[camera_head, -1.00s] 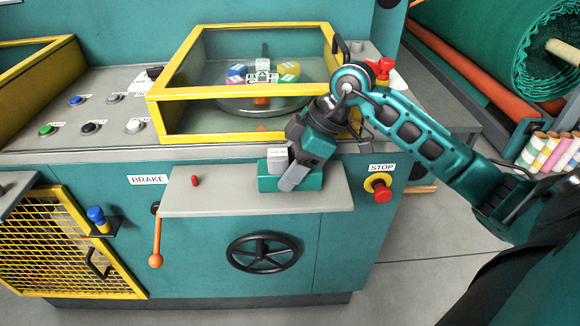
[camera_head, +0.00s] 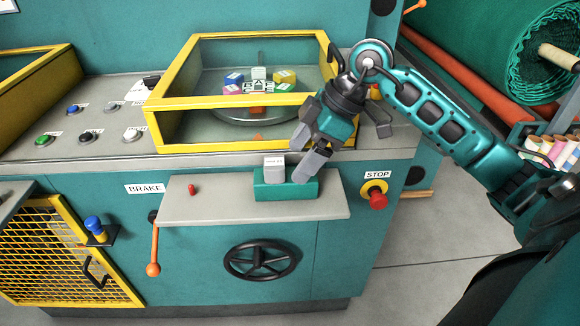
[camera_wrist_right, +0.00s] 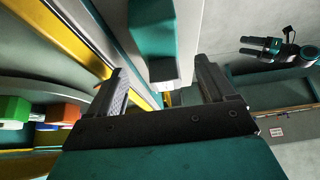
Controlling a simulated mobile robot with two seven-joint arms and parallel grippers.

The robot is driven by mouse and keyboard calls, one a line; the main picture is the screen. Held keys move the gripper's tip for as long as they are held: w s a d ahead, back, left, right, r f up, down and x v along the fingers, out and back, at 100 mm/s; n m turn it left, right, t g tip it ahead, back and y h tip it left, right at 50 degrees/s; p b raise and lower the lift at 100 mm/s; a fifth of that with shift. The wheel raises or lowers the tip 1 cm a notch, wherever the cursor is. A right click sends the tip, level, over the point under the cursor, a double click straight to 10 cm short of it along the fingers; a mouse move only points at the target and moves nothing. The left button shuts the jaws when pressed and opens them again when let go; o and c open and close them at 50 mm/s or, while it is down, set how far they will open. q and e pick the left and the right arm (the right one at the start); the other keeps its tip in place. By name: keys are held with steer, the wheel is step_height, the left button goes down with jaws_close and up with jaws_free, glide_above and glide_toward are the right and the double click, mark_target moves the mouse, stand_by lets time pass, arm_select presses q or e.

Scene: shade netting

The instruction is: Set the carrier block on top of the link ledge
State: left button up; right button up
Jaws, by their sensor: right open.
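A small pale grey cube with a label too small to read, which I take for the carrier block (camera_head: 274,171), sits upright on the left part of a teal block, which I take for the link ledge (camera_head: 286,190). My right gripper (camera_head: 306,168) is open, with its fingers just right of the cube and low over the teal block. In the right wrist view the fingers (camera_wrist_right: 164,82) stand wide apart, with the grey cube (camera_wrist_right: 163,70) and teal block (camera_wrist_right: 152,28) beyond them. I cannot tell whether a finger touches the cube.
The teal block stands on a grey shelf (camera_head: 215,205), which is clear to the left except for a red peg (camera_head: 192,188). A yellow-framed glass case (camera_head: 150,103) with coloured blocks stands behind. A red stop button (camera_head: 377,199) is at the right.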

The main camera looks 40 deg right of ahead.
steer(key=v, duration=0.6)
stand_by(0.5)
